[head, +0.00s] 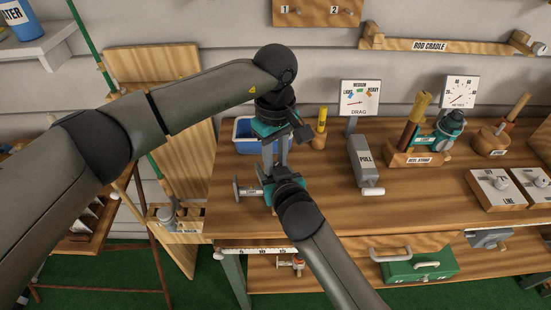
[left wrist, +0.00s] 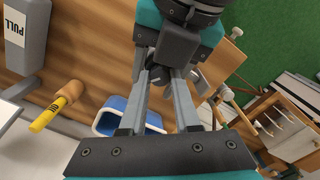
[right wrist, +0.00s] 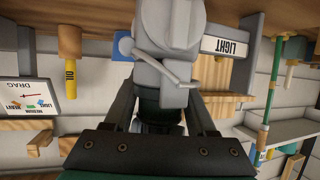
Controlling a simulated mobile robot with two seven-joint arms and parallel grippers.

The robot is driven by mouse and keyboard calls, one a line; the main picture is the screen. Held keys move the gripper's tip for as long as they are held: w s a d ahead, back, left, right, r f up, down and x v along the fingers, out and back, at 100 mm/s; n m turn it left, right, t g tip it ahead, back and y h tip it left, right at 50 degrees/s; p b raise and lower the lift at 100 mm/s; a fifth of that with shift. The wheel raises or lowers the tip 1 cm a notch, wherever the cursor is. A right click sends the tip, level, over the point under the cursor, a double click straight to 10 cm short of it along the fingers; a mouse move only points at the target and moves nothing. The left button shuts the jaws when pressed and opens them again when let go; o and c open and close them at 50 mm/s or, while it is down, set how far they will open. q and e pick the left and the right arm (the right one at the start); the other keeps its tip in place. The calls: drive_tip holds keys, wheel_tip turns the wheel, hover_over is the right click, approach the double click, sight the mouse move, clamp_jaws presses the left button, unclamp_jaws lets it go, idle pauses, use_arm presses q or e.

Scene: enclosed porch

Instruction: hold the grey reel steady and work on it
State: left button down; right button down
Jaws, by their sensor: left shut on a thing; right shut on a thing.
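The grey reel (right wrist: 168,62) fills the upper middle of the right wrist view, with a thin crank arm at its side. In the head view only a grey plate and rod of the reel (head: 248,191) stick out left of my grippers. My left gripper (head: 274,178) reaches down from above and is shut on the reel, with the grip partly hidden. My right gripper (head: 268,190) comes in from the lower right and is shut on the reel too. Its exact contact is hidden. The two grippers are close together above the bench's left part.
A grey PULL block (head: 364,164) and the DRAG dial (head: 359,97) are to the right. A teal reel (head: 449,127) is farther right. The bench's front middle is clear.

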sight(275, 166)
use_arm(q)
drive_tip(key=shift+a+n, duration=0.1)
drive_tip(key=shift+n, duration=0.6)
drive_tip(key=c, duration=0.9)
unclamp_jaws()
wheel_tip(275, 166, up, 12)
